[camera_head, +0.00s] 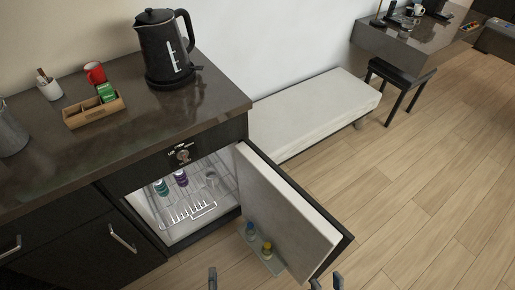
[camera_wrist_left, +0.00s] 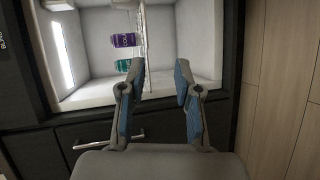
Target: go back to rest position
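My left gripper (camera_head: 212,279) shows at the bottom edge of the head view, in front of the mini fridge (camera_head: 205,229). In the left wrist view its two fingers (camera_wrist_left: 159,82) are apart with nothing between them. My right gripper (camera_head: 326,283) shows at the bottom edge, below the lower end of the open fridge door (camera_head: 290,208). Its two fingertips are apart, and no object shows between them. Most of both grippers and both arms are outside the head view.
A purple can (camera_head: 181,178), a teal can (camera_head: 161,187) and a clear glass (camera_head: 212,179) stand on the fridge's wire rack. Small bottles (camera_head: 267,249) sit in the door shelf. A black kettle (camera_head: 163,48) stands on the counter (camera_head: 150,125).

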